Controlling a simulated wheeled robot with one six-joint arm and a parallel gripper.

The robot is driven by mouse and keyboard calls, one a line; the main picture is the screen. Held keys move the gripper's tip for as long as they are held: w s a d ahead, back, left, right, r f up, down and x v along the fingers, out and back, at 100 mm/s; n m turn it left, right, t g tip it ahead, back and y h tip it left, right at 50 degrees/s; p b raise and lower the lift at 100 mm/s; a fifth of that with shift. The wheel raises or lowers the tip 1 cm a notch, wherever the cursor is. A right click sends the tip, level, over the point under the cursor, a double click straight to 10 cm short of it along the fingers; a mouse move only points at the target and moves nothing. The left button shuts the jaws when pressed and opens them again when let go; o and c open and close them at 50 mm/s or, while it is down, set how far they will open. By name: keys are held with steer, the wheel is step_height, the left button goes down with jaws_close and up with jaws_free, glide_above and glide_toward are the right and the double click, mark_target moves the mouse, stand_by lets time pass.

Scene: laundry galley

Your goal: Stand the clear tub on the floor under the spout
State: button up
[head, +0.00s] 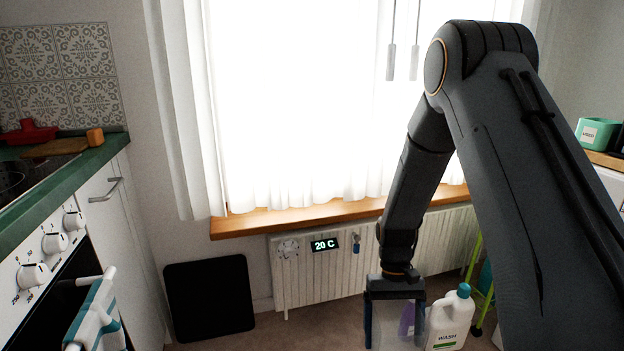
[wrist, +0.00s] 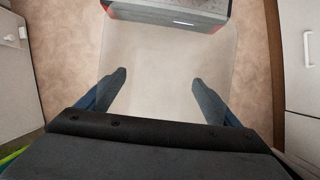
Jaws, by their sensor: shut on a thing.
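My gripper (head: 394,322) points down in front of the radiator, shut on the clear tub (head: 388,335). The tub shows only faintly between the fingers, and its lower part is cut off by the picture's bottom edge. In the wrist view the fingertips of my gripper (wrist: 160,84) are at both sides of the see-through tub (wrist: 165,58), with brown floor visible through it. I cannot tell whether its base touches the floor.
The white radiator (head: 330,280) stands below the window sill (head: 300,217). A black panel (head: 209,298) leans at left. A red-and-grey object (wrist: 170,12) lies ahead.

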steer(key=s+r+p, duration=0.2)
steer(key=r+p, duration=0.7)
steer(key=s+r+p, duration=0.3)
steer(key=r+p, duration=0.6)
steer(key=p, duration=0.1)
steer(key=shift+s+r, duration=0.15)
steer(key=shift+s, duration=0.15)
